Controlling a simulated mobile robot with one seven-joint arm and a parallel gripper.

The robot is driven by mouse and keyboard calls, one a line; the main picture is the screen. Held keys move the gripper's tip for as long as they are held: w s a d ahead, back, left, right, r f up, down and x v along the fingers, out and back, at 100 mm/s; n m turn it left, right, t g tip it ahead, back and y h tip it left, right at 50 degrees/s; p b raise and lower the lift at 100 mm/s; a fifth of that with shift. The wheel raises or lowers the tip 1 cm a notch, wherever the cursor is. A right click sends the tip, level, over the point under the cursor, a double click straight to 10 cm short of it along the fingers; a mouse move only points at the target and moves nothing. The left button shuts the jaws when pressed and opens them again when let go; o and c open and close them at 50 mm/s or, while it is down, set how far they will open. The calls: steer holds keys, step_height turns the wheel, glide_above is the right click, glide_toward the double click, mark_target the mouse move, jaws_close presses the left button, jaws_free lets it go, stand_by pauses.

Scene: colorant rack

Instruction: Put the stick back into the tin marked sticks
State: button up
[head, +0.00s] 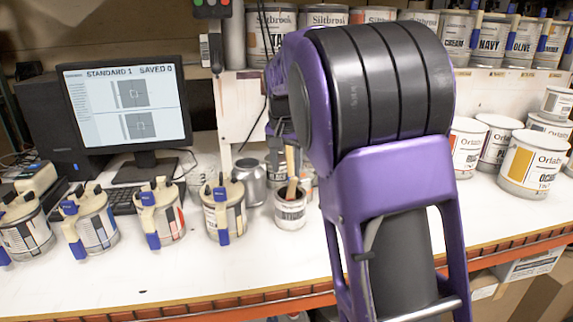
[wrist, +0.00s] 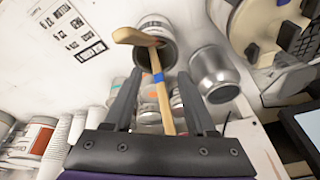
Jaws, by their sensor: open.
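In the head view the stick (head: 292,163) stands tilted at the mouth of a tin (head: 290,213) on the bench. How deep it sits is unclear, and the label is too small to read. My gripper (head: 281,140) is open above this tin, partly hidden by my arm.
A bare metal can (head: 250,180) stands just left of the tin and also shows in the wrist view (wrist: 214,74). Several clamped tins (head: 223,207) line the left bench near a monitor (head: 127,100). Labelled tins (head: 533,162) stand at right. The front bench (head: 180,273) is mostly clear.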

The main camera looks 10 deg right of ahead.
steer(key=p+v, duration=0.2)
steer(key=v, duration=1.5)
steer(key=shift+s+r+p, duration=0.15)
steer(key=shift+r+p, duration=0.05)
steer(key=shift+p, duration=0.1)
